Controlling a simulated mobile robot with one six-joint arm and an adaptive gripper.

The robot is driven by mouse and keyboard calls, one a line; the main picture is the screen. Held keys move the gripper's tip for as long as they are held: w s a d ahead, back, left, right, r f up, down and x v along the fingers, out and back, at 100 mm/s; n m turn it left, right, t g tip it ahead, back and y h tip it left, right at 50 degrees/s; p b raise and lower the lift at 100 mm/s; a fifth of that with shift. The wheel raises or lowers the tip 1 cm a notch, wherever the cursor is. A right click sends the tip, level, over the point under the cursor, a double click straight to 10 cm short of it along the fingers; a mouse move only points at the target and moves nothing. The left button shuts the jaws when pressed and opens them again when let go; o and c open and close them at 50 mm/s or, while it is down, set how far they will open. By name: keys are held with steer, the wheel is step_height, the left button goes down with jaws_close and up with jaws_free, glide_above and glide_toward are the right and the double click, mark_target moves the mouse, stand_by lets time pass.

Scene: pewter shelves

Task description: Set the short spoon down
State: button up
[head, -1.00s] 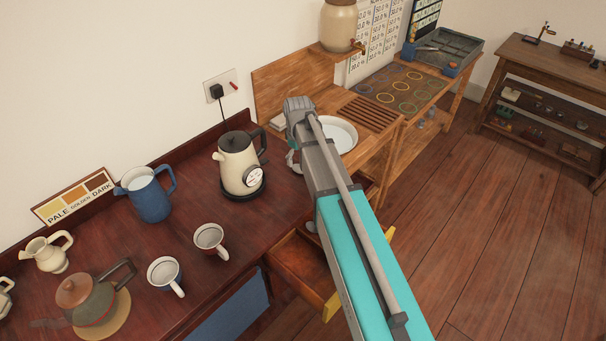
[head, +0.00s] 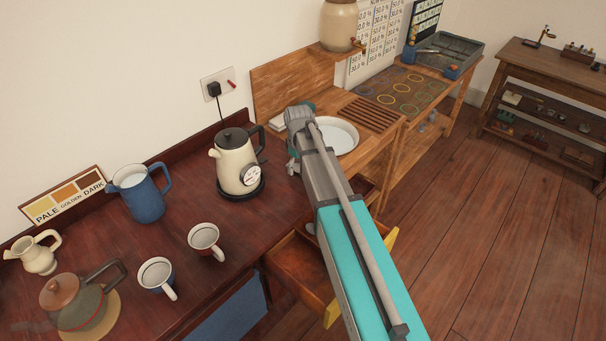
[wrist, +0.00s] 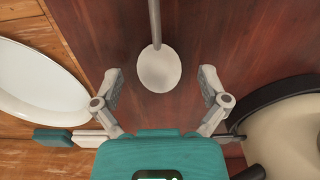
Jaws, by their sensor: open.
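The spoon (wrist: 159,70) shows in the wrist view, with a round pale bowl and a thin grey handle running out of the top of the picture. It appears to lie on the dark red wooden counter (wrist: 228,35). My gripper (wrist: 160,75) is open, one finger on each side of the bowl, with a clear gap to both. In the head view my gripper (head: 293,158) is over the counter's right end, beside the kettle, and my arm hides the spoon there.
The cream kettle (head: 233,172) stands close left of my gripper in the head view. A white basin (head: 342,136) is set in the lighter wooden bench to the right. An open drawer (head: 300,265) juts out below. Two cups, a blue jug (head: 143,198) and a teapot stand further left.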

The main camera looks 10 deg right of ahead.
stand_by(0.3)
jaws_close()
stand_by(0.4)
steer(key=shift+r, duration=0.1)
step_height(320, 180, up, 2)
steer(key=p, duration=0.2)
steer(key=shift+r+p, duration=0.25)
steer(key=shift+p, duration=0.15)
steer(key=s+a+r+p, duration=0.3)
steer(key=s+r+p, duration=0.7)
steer(key=s, duration=0.3)
steer(key=shift+s+a+r, duration=0.15)
steer(key=shift+s+a, duration=0.15)
steer(key=shift+s, duration=0.05)
